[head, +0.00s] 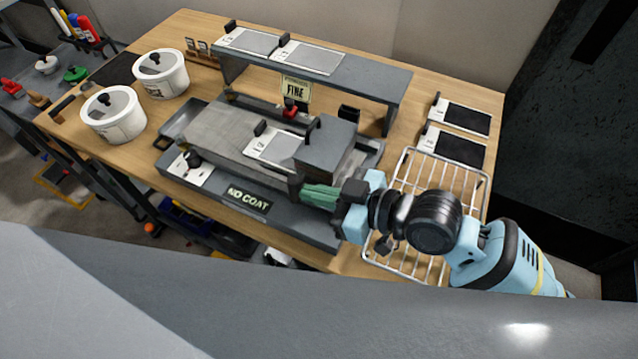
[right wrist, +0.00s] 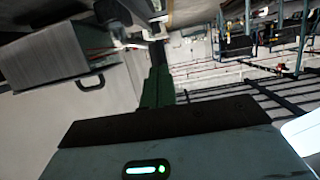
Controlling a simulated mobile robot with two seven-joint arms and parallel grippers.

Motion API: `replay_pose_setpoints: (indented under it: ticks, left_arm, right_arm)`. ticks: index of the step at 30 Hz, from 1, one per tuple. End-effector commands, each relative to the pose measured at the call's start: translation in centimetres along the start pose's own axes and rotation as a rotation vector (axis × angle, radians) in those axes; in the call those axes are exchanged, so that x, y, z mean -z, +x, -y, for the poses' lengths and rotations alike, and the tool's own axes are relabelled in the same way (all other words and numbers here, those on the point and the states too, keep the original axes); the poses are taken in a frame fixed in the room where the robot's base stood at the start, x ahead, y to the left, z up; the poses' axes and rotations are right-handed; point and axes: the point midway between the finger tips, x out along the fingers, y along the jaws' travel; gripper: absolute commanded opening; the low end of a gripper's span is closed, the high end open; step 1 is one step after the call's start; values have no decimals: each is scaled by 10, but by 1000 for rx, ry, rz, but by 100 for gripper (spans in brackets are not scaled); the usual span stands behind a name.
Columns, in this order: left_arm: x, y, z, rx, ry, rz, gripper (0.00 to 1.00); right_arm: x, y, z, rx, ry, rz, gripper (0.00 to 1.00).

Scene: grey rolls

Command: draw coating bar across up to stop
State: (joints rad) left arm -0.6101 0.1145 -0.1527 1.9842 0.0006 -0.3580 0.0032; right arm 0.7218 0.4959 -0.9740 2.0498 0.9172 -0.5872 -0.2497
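The coater with the grey bed (head: 222,135) and the "NO COAT" front panel (head: 248,199) stands on the wooden bench. A dark grey block (head: 327,148) with a loop handle sits at the right part of the bed; it also shows in the right wrist view (right wrist: 65,60). A white-labelled panel (head: 274,147) lies left of it. I cannot tell the coating bar apart from this block. My right gripper (head: 306,193) has its green fingers close together at a small dark part by the block's front; they also show in the right wrist view (right wrist: 156,85). Their grip is unclear. My left gripper is out of view.
A wire rack (head: 408,258) lies under my right arm. A grey shelf (head: 375,85) with two plates spans behind the coater. Two lidded white pots (head: 113,122) (head: 160,80) stand at left, and two dark panels (head: 465,119) (head: 458,150) lie at right.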

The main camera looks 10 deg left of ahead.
Motion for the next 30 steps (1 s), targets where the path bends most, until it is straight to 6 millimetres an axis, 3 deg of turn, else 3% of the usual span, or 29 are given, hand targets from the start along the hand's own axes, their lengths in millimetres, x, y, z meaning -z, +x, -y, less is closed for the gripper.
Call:
replay_pose_setpoints:
  ticks: [30]
  left_arm:
    - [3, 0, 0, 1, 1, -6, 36]
  right_arm:
    - [9, 25, 1, 1, -1, -3, 0]
